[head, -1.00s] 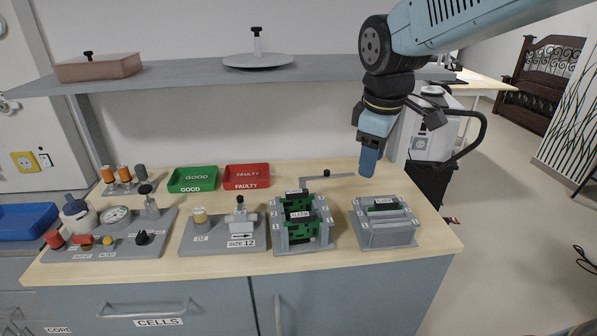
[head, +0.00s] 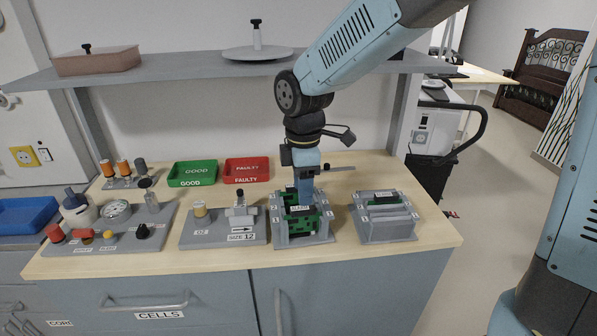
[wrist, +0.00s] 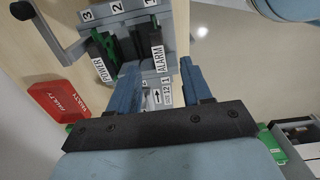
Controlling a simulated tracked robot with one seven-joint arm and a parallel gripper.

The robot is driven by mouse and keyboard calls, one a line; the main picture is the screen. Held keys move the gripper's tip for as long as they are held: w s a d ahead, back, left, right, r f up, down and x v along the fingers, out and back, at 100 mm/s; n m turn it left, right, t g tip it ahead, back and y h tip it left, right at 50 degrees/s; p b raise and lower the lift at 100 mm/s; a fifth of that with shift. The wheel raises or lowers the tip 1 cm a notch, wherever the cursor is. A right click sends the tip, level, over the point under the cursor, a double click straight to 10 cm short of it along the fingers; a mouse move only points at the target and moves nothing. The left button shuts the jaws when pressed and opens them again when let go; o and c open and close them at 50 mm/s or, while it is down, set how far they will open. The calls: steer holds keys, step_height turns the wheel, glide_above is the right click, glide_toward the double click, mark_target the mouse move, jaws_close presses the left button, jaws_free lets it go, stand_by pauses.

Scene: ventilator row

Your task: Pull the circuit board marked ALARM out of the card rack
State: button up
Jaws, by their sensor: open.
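The grey card rack (head: 304,241) stands on the bench and holds green circuit boards upright in numbered slots. The board marked ALARM (wrist: 158,58) shows at the slot marked 1 in the wrist view. A board marked POWER (wrist: 99,68) stands at the other side, by slot 3. My gripper (head: 303,197) points down over the rack, and its arm hides part of the rack's back. In the wrist view, its two blue fingers are apart, with the ALARM label between them in the picture. Whether they touch the board cannot be told.
A second grey rack (head: 386,230) with a green board stands close on the right. A grey stand marked SIZE 12 (head: 222,233) is on the left. Green GOOD (head: 193,173) and red FAULTY (head: 247,170) trays lie behind. A shelf (head: 210,73) runs above the bench.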

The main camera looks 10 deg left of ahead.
mark_target(303, 208)
step_height(303, 208, down, 9)
steer(key=shift+r, duration=0.1)
stand_by(0.3)
jaws_close()
stand_by(0.8)
steer(key=shift+r, duration=0.2)
steer(key=shift+r, duration=4.1)
steer(key=shift+f, duration=0.15)
